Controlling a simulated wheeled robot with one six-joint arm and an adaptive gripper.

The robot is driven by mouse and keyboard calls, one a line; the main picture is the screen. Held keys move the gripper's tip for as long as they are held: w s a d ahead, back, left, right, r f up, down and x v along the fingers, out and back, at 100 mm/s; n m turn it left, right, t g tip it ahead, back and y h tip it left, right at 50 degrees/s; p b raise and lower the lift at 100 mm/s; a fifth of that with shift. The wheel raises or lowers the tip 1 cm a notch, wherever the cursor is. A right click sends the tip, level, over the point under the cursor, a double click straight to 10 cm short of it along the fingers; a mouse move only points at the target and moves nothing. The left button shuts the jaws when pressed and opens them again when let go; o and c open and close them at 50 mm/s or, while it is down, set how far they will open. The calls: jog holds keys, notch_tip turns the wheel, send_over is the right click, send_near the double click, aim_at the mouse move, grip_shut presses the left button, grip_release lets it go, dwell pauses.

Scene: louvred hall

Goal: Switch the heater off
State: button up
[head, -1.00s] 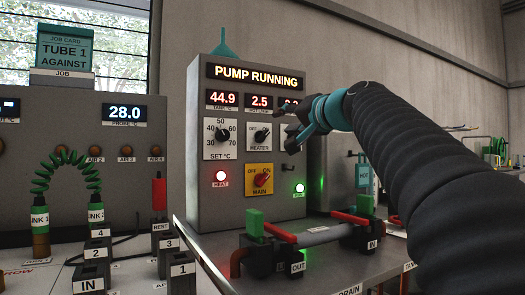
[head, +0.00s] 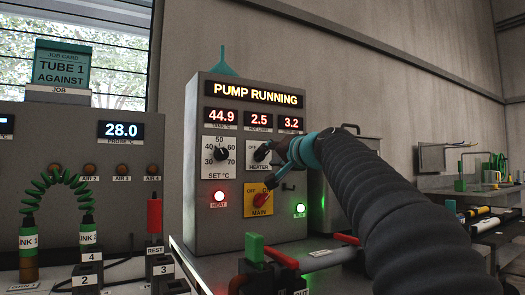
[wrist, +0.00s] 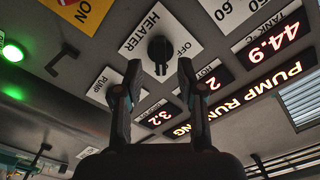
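The heater knob (head: 262,152) is black, on a white plate on the grey control box (head: 205,190). In the wrist view the heater knob (wrist: 159,50) lies ahead of and between my fingertips, with a gap on both sides. I see no contact. My gripper (head: 273,168) is open and empty, in front of the box. It partly covers the heater plate, so the knob's setting is hard to read in the head view. The display (head: 254,94) reads PUMP RUNNING.
The SET knob (head: 222,155) is left of the heater knob. The red MAIN switch (head: 263,199) on its yellow plate is just below my gripper. A green RUN lamp (head: 299,208) is lit. Pipework with a green valve handle (head: 255,247) stands in front of the box.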

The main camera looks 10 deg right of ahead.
aim_at(264, 156)
jog(key=shift+p+x, duration=0.5)
jog(key=shift+x, duration=0.65)
jog(key=shift+w, duration=0.15)
jog(key=shift+w+a, duration=0.2)
jog(key=shift+w, duration=0.15)
grip_shut()
jog(key=shift+f, duration=0.1)
